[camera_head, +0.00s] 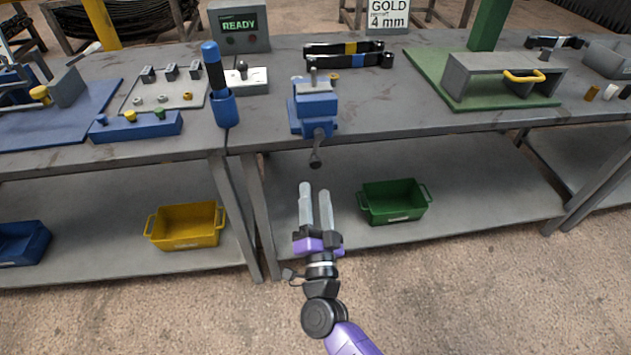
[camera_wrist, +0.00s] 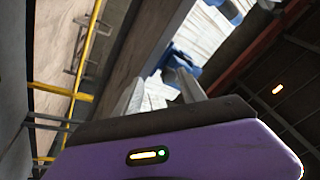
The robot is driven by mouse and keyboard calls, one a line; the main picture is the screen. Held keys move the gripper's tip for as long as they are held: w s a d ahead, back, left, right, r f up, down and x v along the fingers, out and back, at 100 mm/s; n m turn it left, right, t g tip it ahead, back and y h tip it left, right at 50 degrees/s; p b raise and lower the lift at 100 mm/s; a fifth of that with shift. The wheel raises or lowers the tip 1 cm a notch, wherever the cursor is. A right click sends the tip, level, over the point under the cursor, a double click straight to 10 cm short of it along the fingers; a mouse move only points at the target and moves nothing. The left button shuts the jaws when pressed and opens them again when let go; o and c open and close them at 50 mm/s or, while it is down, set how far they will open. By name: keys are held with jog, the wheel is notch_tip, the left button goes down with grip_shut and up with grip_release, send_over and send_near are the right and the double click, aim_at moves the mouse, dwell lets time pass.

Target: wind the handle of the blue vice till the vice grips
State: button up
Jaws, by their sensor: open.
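The blue vice (camera_head: 314,108) is fixed at the front edge of the grey workbench (camera_head: 390,110). Its dark handle (camera_head: 317,150) hangs down in front of the bench edge, below the vice body. A small grey part stands up at the top of the vice; I cannot tell whether the jaws touch it. My gripper (camera_head: 315,190) is in front of the bench, below the handle and apart from it. Its two pale fingers point up towards the vice with a gap between them, and nothing is between them. In the wrist view the gripper fingers (camera_wrist: 160,88) show with blurred blue parts beyond.
A blue holder (camera_head: 223,108) with a dark-handled tool stands left of the vice. A green bin (camera_head: 394,201) and a yellow bin (camera_head: 187,226) sit on the lower shelf. The floor before the bench is clear.

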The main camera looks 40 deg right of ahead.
aim_at(315, 166)
jog(key=w+d+r+n, duration=0.2)
jog(key=n, duration=0.1)
jog(key=w+d+r+n+h, duration=0.1)
jog(key=w+d+r+n, duration=0.1)
jog(key=w, duration=0.1)
jog(key=shift+d+r+n+p, duration=0.25)
jog(key=shift+n+p, duration=0.15)
dwell(0.3)
grip_shut()
